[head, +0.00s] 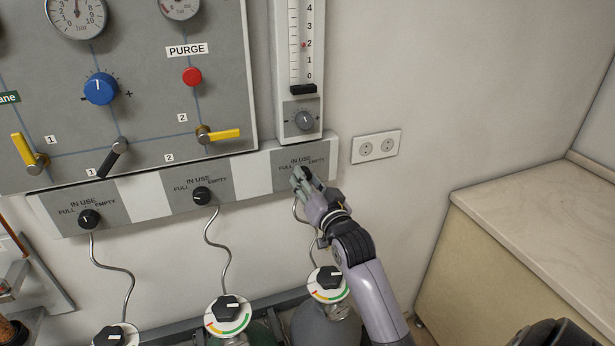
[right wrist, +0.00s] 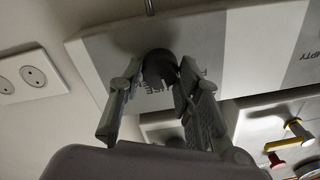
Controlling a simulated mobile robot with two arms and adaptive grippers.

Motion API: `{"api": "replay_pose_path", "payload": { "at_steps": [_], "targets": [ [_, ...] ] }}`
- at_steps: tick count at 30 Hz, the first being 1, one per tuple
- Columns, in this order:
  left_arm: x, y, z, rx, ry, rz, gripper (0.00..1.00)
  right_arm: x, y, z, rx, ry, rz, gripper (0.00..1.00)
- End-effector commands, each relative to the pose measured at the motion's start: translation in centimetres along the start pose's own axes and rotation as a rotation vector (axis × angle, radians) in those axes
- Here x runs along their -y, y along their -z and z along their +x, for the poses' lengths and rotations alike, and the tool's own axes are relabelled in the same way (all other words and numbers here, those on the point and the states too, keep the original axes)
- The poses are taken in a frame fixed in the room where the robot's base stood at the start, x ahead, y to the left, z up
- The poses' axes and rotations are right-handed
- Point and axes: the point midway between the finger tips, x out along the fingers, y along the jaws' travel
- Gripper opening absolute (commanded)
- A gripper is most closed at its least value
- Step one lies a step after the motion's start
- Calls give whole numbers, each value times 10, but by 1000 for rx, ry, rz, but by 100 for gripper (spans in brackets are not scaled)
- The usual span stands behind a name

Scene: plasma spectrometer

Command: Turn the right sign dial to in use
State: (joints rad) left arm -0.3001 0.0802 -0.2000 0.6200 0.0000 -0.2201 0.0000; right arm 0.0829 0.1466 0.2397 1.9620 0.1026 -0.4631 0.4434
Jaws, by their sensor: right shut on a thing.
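The right sign dial (right wrist: 159,66) is a round black knob on a grey sign panel (head: 285,183) marked FULL, IN USE and EMPTY, at the right end of the white strip. My right gripper (head: 301,176) reaches up to it from below right. In the right wrist view its two fingers (right wrist: 158,85) are on either side of the knob, shut on it. The fingers cover most of the knob in the head view, and I cannot tell which way its pointer faces. My left gripper is not in view.
Two similar dials, the middle one (head: 202,195) and the left one (head: 89,218), sit on the same strip. A flow meter (head: 301,60) is above, a wall socket (head: 376,147) to the right. Gas cylinder valves (head: 328,281) stand below; a counter (head: 540,215) is at right.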

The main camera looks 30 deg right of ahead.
Motion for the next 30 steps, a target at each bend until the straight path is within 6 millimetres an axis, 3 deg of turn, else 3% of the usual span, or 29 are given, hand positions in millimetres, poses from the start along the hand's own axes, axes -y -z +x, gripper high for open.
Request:
{"api": "replay_pose_path", "payload": {
  "at_steps": [10, 27, 28, 30],
  "targets": [
    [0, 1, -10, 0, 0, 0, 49, 0, 0, 0, -7, -4, 151, 4],
    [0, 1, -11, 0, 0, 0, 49, 0, 0, 0, -9, -4, 179, 4],
    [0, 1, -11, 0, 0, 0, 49, 0, 0, 0, -9, -4, 179, 33],
    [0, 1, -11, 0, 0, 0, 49, 0, 0, 0, -9, -4, 178, 37]
  ]
}}
